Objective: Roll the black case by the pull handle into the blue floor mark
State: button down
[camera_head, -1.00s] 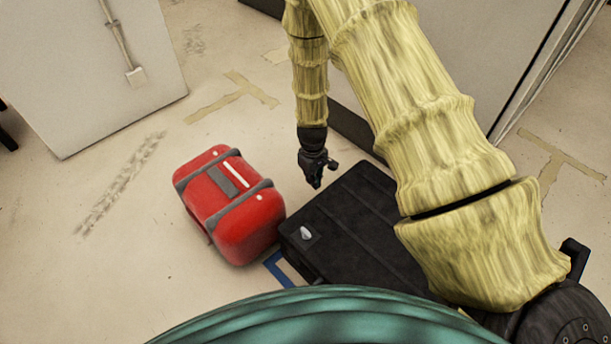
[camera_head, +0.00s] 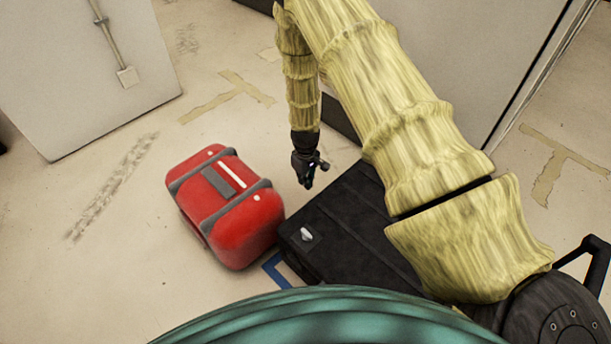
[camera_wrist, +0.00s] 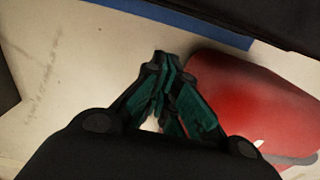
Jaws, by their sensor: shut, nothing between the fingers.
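The black case (camera_head: 345,222) stands right of centre in the head view, partly hidden behind my arm and the teal shape at the bottom. A small silvery piece (camera_head: 306,234) shows on its top near the left corner. The blue floor mark (camera_head: 275,270) shows as a strip at the case's lower left; it also shows in the wrist view (camera_wrist: 190,22) as a blue band along a dark edge. My gripper (camera_head: 309,183) is shut and empty, just beyond the case's far left edge, apart from any handle that I can see. The wrist view shows its fingertips together (camera_wrist: 162,65).
A red case (camera_head: 226,207) with grey straps stands close to the left of the black case, and fills the right of the wrist view. A pale panel (camera_head: 85,75) is at the upper left. Tan tape marks (camera_head: 228,95) lie on the floor.

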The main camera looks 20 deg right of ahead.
jog(key=shift+s+d+f+b, duration=0.1)
jog(key=shift+s+d+b, duration=0.2)
jog(key=shift+s, duration=0.65)
jog(key=shift+s+d+b, duration=0.3)
jog(key=shift+s, duration=0.65)
